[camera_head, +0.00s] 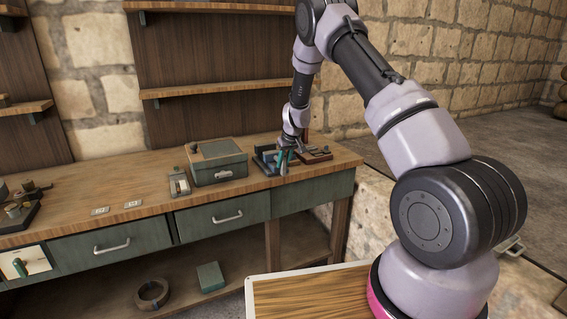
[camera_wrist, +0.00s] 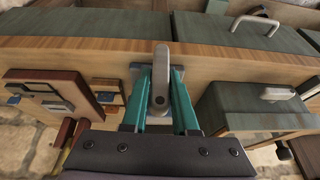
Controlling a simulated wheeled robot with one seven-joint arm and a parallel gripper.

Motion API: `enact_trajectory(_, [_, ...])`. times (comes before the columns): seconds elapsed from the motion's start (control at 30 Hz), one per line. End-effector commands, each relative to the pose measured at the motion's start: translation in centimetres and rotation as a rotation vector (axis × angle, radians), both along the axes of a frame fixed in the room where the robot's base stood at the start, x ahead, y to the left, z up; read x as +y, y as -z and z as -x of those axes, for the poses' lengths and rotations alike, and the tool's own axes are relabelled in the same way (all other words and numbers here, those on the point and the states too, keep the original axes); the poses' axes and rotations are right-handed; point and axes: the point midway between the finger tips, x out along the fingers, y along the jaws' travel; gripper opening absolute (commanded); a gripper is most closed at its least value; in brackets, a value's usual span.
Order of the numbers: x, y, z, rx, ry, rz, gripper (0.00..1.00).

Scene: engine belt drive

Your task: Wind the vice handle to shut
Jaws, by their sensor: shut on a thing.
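The vice (camera_head: 265,158) stands on the workbench near its right end, dark and partly hidden by my gripper (camera_head: 287,160). In the wrist view, the grey vice handle (camera_wrist: 162,78) is a rounded bar standing between the two teal fingers of my gripper (camera_wrist: 161,92). My gripper is shut on it. A grey part of the vice (camera_wrist: 142,70) shows just behind the handle and fingers. The rest of the vice, including the gap between its jaws, is too small or hidden to tell.
A green box (camera_head: 218,164) stands left of the vice, with a small device (camera_head: 179,183) beside it. A reddish-brown wooden block (camera_head: 316,155) lies close on the right. It also shows in the wrist view (camera_wrist: 60,82). The bench top (camera_head: 110,186) further left has bare room.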

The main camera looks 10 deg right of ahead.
Motion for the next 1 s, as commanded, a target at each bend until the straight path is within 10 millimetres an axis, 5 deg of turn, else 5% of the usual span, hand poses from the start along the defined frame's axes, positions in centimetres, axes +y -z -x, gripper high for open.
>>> enact_trajectory(1.0, [-1.3, 0.9, -0.1, 0.244, 0.004, -0.833, 0.00])
